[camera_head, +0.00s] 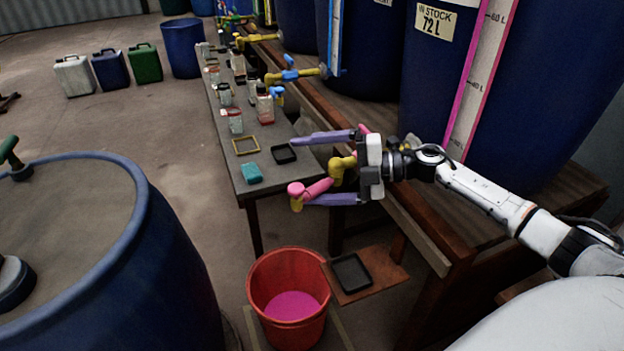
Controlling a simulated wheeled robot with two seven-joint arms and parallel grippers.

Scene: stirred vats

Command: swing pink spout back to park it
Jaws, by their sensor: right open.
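The pink spout (318,188) sticks out to the left at the front end of the bench, above and behind the red bucket. My left gripper is not in view.
A red bucket (259,282) with pink liquid stands on the floor below. A black tray (351,273) lies on a low board (386,268). A narrow table (246,186) holds bottles, a teal block and small trays. Blue vats line the right; a large blue barrel (168,262) fills the left.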

